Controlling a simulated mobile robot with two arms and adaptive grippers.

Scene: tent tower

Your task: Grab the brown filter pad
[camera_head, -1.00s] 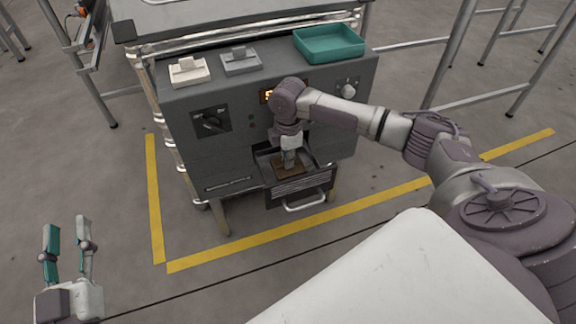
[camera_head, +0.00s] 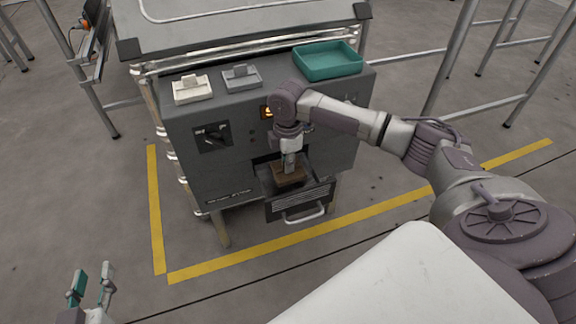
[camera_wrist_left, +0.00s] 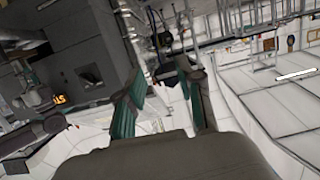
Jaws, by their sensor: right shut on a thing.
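The brown filter pad (camera_head: 287,178) is at the open drawer (camera_head: 298,200) in the front of the grey machine. My right gripper (camera_head: 289,166) points down from above and is shut on the pad's upper part. The fingertips are small here and partly merge with the pad. The pad looks level, at or just above the drawer's rim; I cannot tell if it still touches the drawer. My left gripper (camera_head: 91,282) is open and empty at the lower left, far from the machine. Its teal-padded fingers also show apart in the left wrist view (camera_wrist_left: 160,100).
On top of the grey machine (camera_head: 225,160) stand a white pad with a handle (camera_head: 192,88), a grey one (camera_head: 242,76) and a teal tray (camera_head: 328,62), which looks empty. A dark knob (camera_head: 212,137) is on the front. Yellow floor lines and metal rails surround the machine.

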